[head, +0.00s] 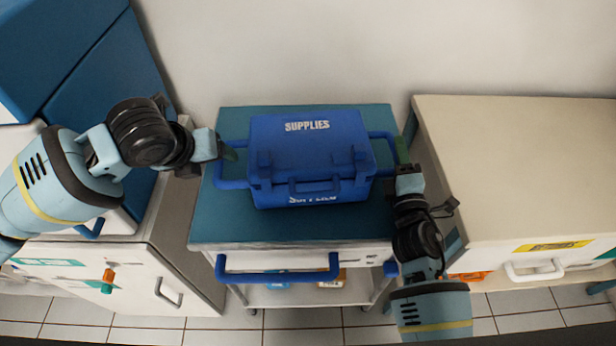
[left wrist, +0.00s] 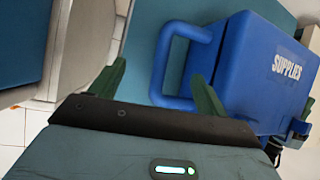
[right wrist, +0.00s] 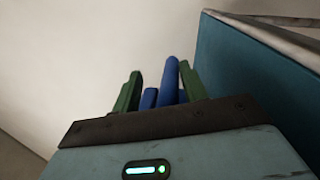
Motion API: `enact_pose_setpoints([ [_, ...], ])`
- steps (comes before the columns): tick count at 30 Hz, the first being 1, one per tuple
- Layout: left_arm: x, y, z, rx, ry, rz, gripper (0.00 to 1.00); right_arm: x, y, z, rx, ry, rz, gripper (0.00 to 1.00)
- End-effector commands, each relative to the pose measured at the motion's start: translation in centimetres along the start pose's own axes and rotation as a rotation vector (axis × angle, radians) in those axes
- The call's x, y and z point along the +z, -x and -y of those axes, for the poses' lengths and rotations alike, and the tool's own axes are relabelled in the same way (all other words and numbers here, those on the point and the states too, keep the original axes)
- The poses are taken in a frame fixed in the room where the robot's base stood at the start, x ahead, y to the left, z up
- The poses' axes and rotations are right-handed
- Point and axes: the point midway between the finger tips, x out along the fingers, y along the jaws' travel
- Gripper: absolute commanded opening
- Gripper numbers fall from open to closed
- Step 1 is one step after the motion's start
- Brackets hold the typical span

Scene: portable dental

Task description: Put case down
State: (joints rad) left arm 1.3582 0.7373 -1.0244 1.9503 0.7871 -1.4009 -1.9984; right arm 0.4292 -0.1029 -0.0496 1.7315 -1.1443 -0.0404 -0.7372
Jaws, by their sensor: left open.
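The blue supplies case (head: 311,160) rests upright and closed on the teal top of the cart (head: 225,222), lettered SUPPLIES. It has a blue side handle at each end. My left gripper (head: 226,150) is open at the left handle; in the left wrist view its two green fingers (left wrist: 158,85) stand apart with the handle (left wrist: 165,65) beyond and between them. My right gripper (head: 404,164) is at the right handle (head: 382,140). In the right wrist view its fingers (right wrist: 160,85) are closer together, with the blue handle (right wrist: 169,80) filling the gap; exact contact is hard to see.
A beige cabinet (head: 510,175) stands close on the right and a white drawer unit (head: 130,270) on the left. Blue cabinets (head: 90,80) rise behind my left arm. The cart has a blue front rail (head: 278,276). Teal top is bare in front of the case.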

Motion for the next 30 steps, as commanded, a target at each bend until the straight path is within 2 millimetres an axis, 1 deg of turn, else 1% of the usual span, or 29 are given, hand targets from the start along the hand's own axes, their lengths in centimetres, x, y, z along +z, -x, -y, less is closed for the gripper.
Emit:
enact_pose_setpoints([
  [1, 0.1, 1.1, 0.0, -0.001, -0.002, 0.003, 0.76, 0.0, 0.0, -0.1, 0.003, 0.000, -0.001, 0.42],
  [3, 0.1, 2.4, 0.0, -0.001, -0.001, 0.003, 0.76, 0.0, 0.0, -0.1, 0.003, 0.000, -0.001, 0.42],
  [6, 0.1, 3.9, 0.0, -0.001, -0.001, 0.002, 0.76, 0.0, 0.0, -0.1, 0.003, -0.001, -0.001, 0.42],
  [9, 0.1, 4.9, 0.0, -0.001, 0.000, 0.001, 0.76, 0.0, 0.0, -0.1, 0.003, -0.001, -0.001, 0.42],
  [14, 0.0, 5.7, 0.0, 0.000, 0.000, -0.001, 0.76, 0.0, 0.0, -0.1, 0.003, -0.001, -0.001, 0.42],
  [21, 0.0, 5.7, 0.0, 0.000, 0.000, -0.001, 0.76, 0.0, 0.0, -0.1, 0.003, -0.001, -0.001, 0.42],
  [23, 0.0, 5.7, 0.0, 0.000, 0.000, -0.001, 0.76, 0.0, 0.0, -0.1, 0.003, -0.001, -0.001, 0.48],
  [30, 0.0, 5.7, 0.0, 0.000, 0.000, -0.001, 0.76, 0.0, 0.0, -0.1, 0.001, 0.000, 0.000, 0.79],
])
